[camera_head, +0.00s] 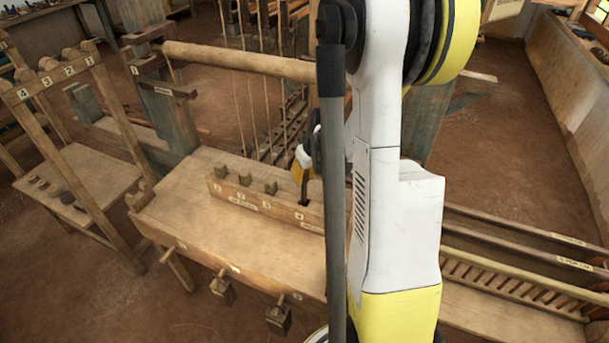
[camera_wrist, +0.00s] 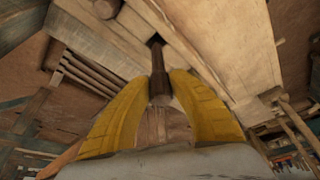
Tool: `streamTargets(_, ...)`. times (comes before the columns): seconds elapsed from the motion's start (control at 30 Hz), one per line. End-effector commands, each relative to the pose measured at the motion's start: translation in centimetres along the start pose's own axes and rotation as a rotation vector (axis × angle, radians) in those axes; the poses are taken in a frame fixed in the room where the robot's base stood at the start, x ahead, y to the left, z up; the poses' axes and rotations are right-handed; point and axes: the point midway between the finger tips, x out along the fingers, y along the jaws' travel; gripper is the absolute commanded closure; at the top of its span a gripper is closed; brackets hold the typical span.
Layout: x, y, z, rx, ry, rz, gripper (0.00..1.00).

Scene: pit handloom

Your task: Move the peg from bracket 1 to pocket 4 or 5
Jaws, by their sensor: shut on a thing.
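My gripper (camera_head: 303,163) has yellow fingers and is above the right part of a wooden pocket block (camera_head: 235,194) on the bench. It is shut on a dark brown peg (camera_head: 304,189), which points down, roughly upright. In the wrist view the peg (camera_wrist: 157,70) shows between the two yellow fingertips (camera_wrist: 158,88). The peg's lower end is at the dark pocket beside label 4; I cannot tell how deep it sits. Square-topped pieces stand in the block's pockets at labels 1, 2 and 3. Pocket 5 is hidden behind my arm. I cannot make out bracket 1 for certain.
A numbered wooden rack (camera_head: 50,78) stands at the left beside a low table (camera_head: 92,180). A thick round beam (camera_head: 240,62) crosses behind the block. Dark wooden blocks (camera_head: 278,318) hang at the bench's front. A slatted rack (camera_head: 510,282) lies right. The bench top (camera_head: 240,245) before the block is clear.

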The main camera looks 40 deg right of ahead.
Motion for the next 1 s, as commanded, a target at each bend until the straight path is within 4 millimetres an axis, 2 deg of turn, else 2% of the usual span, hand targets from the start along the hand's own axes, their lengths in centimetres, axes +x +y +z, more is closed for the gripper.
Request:
streamTargets(0.03,0.7,0.0,0.2,0.0,0.0,0.0,1.0)
streamTargets(1.0,7.7,0.0,2.8,0.0,0.0,0.0,1.0)
